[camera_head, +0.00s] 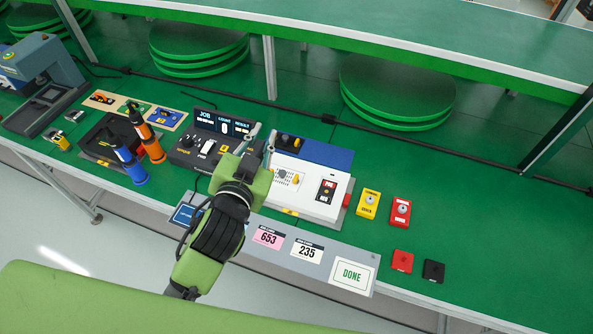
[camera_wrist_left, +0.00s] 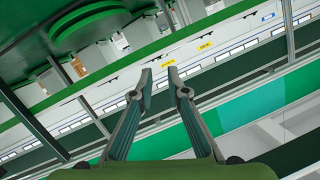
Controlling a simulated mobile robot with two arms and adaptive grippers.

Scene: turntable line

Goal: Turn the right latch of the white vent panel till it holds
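The white machine (camera_head: 321,205) with a blue top stands on the green table. Its front face bears a small dotted vent panel (camera_head: 284,176). A yellow latch (camera_head: 296,179) shows at the panel's right edge; its exact angle is too small to tell. The panel's left side is partly hidden by my left gripper. My left gripper (camera_head: 264,131) is raised in front of the machine's left side, fingers pointing away. In the left wrist view it (camera_wrist_left: 160,76) is open, with nothing between the fingertips. The vent panel does not show there. My right gripper is not in view.
A dark console (camera_head: 186,153) stands left of the machine, with orange (camera_head: 150,140) and blue (camera_head: 131,166) cylinders further left. Yellow (camera_head: 367,205) and red (camera_head: 400,211) button boxes stand to the right.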

